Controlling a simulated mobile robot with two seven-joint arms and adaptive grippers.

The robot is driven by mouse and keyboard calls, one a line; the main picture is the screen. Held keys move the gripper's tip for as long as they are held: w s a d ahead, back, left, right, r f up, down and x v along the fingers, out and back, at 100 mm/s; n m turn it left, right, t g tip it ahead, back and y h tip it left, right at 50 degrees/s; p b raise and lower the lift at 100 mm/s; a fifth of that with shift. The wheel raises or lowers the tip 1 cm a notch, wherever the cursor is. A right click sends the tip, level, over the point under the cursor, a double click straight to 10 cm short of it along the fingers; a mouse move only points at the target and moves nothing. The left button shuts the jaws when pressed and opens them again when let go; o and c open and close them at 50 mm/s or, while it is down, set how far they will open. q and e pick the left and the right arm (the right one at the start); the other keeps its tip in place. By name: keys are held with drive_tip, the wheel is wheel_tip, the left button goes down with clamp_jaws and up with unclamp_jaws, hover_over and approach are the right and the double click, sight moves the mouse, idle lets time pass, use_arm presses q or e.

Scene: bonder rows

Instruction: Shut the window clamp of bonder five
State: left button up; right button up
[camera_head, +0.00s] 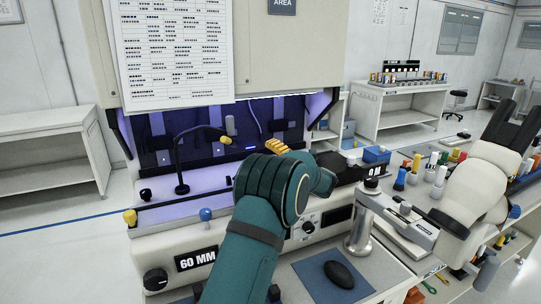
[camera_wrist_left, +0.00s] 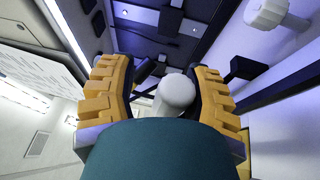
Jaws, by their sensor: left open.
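The bonder (camera_head: 160,248) in front of me is a cream machine with a dark, violet-lit work bay. No number five is readable on it. My left gripper (camera_head: 277,147) reaches into the bay's right side, its yellow finger pads partly hidden by my teal wrist. In the left wrist view the gripper (camera_wrist_left: 165,92) is open, its fingers on either side of a white rounded knob (camera_wrist_left: 177,92). I cannot tell whether they touch it. The knob may belong to the window clamp; my wrist hides that area in the head view. My right gripper is not in view.
A black gooseneck lamp (camera_head: 181,155) stands left of my gripper. A blue knob (camera_head: 207,214) and a yellow knob (camera_head: 130,217) rise at the machine's front. A cream microscope (camera_head: 485,185) on a boom stands at the right. A black mouse (camera_head: 339,274) lies on a blue mat.

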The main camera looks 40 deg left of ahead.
use_arm(q)
drive_tip(key=shift+d+f, duration=0.1)
drive_tip(key=shift+s+d+f+b, duration=0.1)
drive_tip(key=shift+d+f+b, duration=0.05)
drive_tip(key=shift+d+b, duration=0.4)
drive_tip(key=shift+s+d+f+b, duration=0.15)
drive_tip(key=shift+d+b, duration=0.3)
drive_tip(key=shift+d, duration=0.95)
drive_tip(key=shift+s+d+f+b, duration=0.15)
drive_tip(key=shift+d+b, duration=0.3)
drive_tip(key=shift+d, duration=0.9)
wheel_tip(320, 180, up, 10)
